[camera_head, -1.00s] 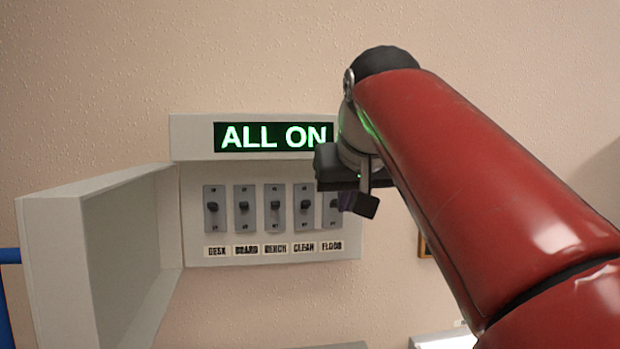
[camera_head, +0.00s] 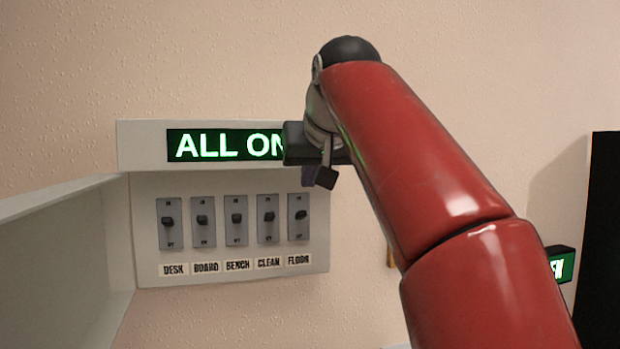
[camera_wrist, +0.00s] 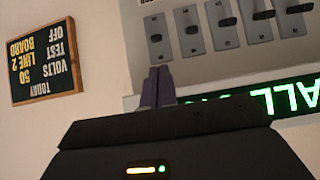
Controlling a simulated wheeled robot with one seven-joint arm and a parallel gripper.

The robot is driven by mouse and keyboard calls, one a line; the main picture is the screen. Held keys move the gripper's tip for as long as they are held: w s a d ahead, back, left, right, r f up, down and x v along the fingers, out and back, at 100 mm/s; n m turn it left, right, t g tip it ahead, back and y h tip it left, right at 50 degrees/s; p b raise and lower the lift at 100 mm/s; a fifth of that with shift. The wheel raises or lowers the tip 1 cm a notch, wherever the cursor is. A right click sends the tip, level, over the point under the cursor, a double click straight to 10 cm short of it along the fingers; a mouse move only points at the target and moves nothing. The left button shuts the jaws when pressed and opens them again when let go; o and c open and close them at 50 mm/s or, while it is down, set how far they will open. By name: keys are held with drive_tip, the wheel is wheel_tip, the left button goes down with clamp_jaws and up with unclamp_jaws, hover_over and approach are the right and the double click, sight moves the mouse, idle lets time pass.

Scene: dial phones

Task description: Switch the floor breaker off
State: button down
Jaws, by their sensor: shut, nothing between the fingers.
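The floor breaker (camera_head: 301,216) is the rightmost switch in a row on the white panel, above the label FLOOR. Its dark lever looks level with the others. The display (camera_head: 222,145) reads ALL ON in green, its right end hidden by my wrist. My gripper (camera_head: 318,178) is shut and empty, just above and slightly right of the floor breaker in the picture, in front of the panel. In the wrist view, which is upside down, the shut fingers (camera_wrist: 158,87) point at the end switch (camera_wrist: 158,37), the floor breaker, with a visible gap.
Several similar switches, including the clean breaker (camera_head: 268,218), stand close to its left. The box door (camera_head: 60,245) hangs open at left. A green sign (camera_head: 562,266) and a dark panel (camera_head: 606,240) are at right. The wrist view shows a framed notice board (camera_wrist: 45,62).

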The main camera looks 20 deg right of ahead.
sight(299, 209)
drive_tip(key=x, duration=0.7)
drive_tip(key=shift+w+f+b, duration=0.1)
drive_tip(key=shift+w+b, duration=0.1)
drive_tip(key=shift+b, duration=0.1)
drive_tip(key=shift+f+b, duration=0.1)
drive_tip(key=shift+b, duration=0.2)
drive_tip(key=shift+s+f+b, duration=0.1)
drive_tip(key=shift+f+b, duration=0.05)
drive_tip(key=shift+b, duration=0.2)
drive_tip(key=shift+t+b, duration=0.3)
